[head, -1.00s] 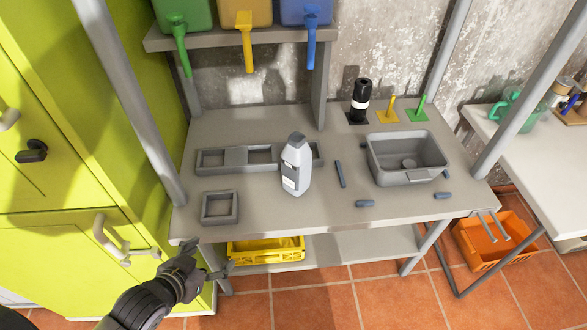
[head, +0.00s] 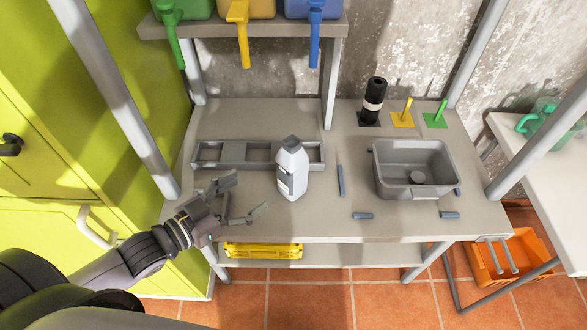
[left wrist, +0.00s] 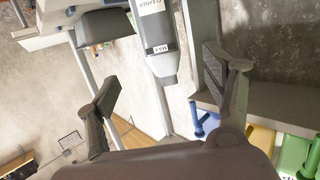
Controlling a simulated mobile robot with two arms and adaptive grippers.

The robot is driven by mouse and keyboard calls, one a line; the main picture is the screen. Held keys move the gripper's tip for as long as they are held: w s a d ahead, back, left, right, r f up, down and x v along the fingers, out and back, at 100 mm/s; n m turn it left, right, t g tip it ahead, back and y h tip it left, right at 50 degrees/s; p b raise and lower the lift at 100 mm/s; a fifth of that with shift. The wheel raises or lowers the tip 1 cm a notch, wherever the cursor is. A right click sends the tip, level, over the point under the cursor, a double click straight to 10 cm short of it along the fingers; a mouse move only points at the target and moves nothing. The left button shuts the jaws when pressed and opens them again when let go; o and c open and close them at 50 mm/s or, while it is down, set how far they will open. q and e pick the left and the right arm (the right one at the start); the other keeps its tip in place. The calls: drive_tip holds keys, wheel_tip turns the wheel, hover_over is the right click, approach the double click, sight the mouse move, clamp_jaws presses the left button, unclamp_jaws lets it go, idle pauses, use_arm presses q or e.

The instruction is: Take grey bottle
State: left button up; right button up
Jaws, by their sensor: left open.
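The grey bottle (head: 292,172) stands upright on the grey workbench (head: 320,215), in front of a grey divided tray, with a white label on its left side. In the left wrist view the bottle (left wrist: 160,40) appears cap down, beyond and between the two fingers. My left gripper (head: 246,197) is open and empty. It is over the front left of the bench, left of the bottle, with its fingers pointing toward it and a gap between. It also shows in the left wrist view (left wrist: 155,80). My right gripper is not in view.
The divided tray (head: 212,155) lies behind the bottle. A grey bin (head: 390,188), small grey bars (head: 363,216) and a black cylinder (head: 371,112) are to the right. Coloured containers with handles (head: 238,30) hang over the back. A slanted post (head: 125,110) stands at left.

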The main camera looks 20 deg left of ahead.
sight(283, 169)
use_arm(q)
drive_tip(key=p+x, duration=0.1)
drive_tip(key=x, duration=0.7)
drive_tip(key=shift+w, duration=0.15)
drive_tip(key=shift+w+d+f, duration=0.1)
drive_tip(key=shift+w+d, duration=0.2)
drive_tip(key=shift+w, duration=0.1)
drive_tip(key=shift+w+d, duration=0.15)
drive_tip(key=shift+w, duration=0.1)
drive_tip(key=x, duration=0.1)
drive_tip(key=p+x, duration=0.1)
drive_tip(key=x, duration=0.2)
drive_tip(key=shift+w+d+r, duration=0.15)
drive_tip(key=shift+w+r, duration=0.05)
drive_tip(key=shift+r, duration=0.15)
drive_tip(key=shift+w+d+f, duration=0.1)
drive_tip(key=shift+w+f, duration=0.05)
drive_tip(key=shift+w, duration=0.05)
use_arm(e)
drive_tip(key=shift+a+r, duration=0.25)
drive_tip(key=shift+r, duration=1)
use_arm(q)
drive_tip(key=shift+s, duration=0.1)
drive_tip(key=shift+c, duration=0.2)
